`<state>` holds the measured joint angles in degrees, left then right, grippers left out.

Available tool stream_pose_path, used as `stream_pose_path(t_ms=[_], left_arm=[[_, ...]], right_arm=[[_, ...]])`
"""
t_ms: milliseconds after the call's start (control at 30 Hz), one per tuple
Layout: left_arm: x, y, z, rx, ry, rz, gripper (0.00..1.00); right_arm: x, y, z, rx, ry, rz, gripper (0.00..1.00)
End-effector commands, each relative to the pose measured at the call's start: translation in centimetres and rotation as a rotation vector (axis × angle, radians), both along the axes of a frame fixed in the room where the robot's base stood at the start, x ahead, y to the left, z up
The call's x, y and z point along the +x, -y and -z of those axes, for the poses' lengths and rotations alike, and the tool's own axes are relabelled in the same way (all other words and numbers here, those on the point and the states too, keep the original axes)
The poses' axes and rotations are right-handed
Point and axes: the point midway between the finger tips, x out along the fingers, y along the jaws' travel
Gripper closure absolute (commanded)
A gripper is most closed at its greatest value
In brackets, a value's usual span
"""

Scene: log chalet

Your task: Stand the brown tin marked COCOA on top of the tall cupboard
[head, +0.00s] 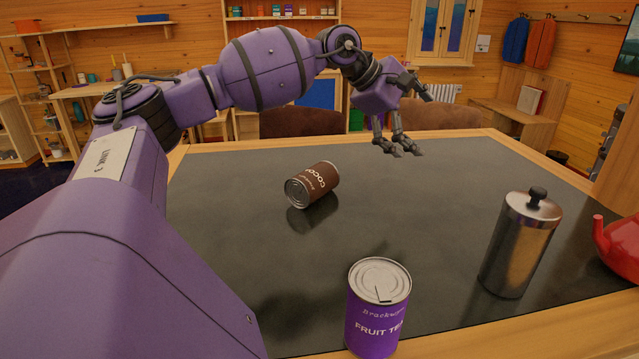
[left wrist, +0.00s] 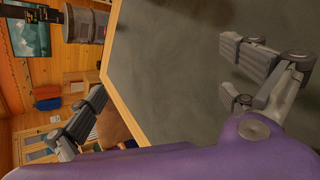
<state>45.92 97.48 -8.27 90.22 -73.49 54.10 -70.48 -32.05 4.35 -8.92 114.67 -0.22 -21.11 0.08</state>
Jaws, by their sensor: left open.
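The brown COCOA tin (head: 312,184) lies on its side on the dark table top, left of the middle in the head view, with its metal end facing left and toward me. My left gripper (head: 416,122) is open and empty above the far part of the table, to the right of the tin and apart from it. In the left wrist view the spread fingers of my left gripper (left wrist: 166,97) have nothing between them but table and its edge; the tin does not show there. I cannot make out the tall cupboard for certain. My right gripper is not in view.
A purple FRUIT TEA tin (head: 375,318) stands upright at the near edge. A metal canister (head: 519,245) with a black knob and a red teapot (head: 620,247) stand at the right. The middle of the table (head: 425,205) is clear. Chairs (head: 303,122) stand behind the table.

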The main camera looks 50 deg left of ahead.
Motion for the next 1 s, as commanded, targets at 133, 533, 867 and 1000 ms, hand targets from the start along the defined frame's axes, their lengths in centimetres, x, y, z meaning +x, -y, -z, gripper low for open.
stream_pose_path(t_ms=[133, 533, 867, 1000], left_arm=[[-4.8, -5.9, 3.3, 0.135, -0.283, -0.058, 0.0], [-16.6, -12.0, 6.8, 0.283, -0.812, -0.113, 0.0], [-17.1, -11.9, 9.6, 0.283, -0.828, -0.109, 0.0], [-17.2, -11.8, 11.3, 0.28, -0.827, -0.108, 0.0]], right_arm=[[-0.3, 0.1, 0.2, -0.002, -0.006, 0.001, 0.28], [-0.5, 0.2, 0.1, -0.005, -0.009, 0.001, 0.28], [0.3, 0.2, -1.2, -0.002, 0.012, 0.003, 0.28], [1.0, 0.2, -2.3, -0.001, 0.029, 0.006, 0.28]])
